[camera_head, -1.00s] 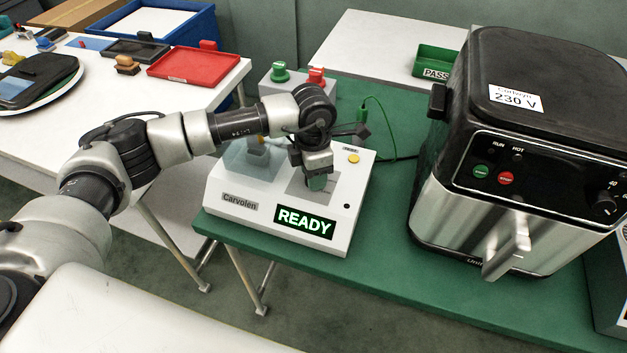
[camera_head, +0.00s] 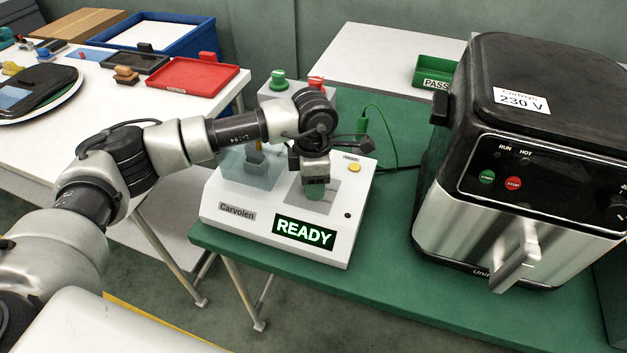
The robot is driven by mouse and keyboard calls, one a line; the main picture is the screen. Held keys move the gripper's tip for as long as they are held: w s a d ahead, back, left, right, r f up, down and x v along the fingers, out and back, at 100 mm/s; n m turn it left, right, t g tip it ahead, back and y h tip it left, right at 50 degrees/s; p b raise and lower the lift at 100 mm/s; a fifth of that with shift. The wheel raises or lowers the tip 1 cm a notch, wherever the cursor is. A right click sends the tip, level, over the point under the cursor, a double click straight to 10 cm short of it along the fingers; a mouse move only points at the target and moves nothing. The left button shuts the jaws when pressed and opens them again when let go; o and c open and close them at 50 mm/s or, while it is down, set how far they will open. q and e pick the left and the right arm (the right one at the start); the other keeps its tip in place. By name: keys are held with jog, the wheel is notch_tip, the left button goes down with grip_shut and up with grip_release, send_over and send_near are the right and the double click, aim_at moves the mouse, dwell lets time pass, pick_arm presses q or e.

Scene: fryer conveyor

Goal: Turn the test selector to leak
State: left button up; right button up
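The white Carvolen tester (camera_head: 235,195) stands on the green table, and its display (camera_head: 304,232) reads READY. My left gripper (camera_head: 315,182) points down over the grey square panel (camera_head: 326,203) on the tester's sloped top. My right gripper is not in view.
A black and steel air fryer (camera_head: 540,150) stands to the right. A green cable (camera_head: 385,130) runs behind the tester. A green PASS tray (camera_head: 437,72) and a red tray (camera_head: 193,78) lie farther back.

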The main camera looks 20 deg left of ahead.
pick_arm(q)
jog(key=o, duration=0.4)
jog(key=r, duration=0.3)
jog(key=r+b, duration=0.1)
jog(key=r, duration=0.6)
jog(key=shift+w+a+r, duration=0.15)
jog(key=shift+w+r, duration=0.15)
jog(key=shift+r, duration=0.1)
jog(key=shift+s+f, duration=0.1)
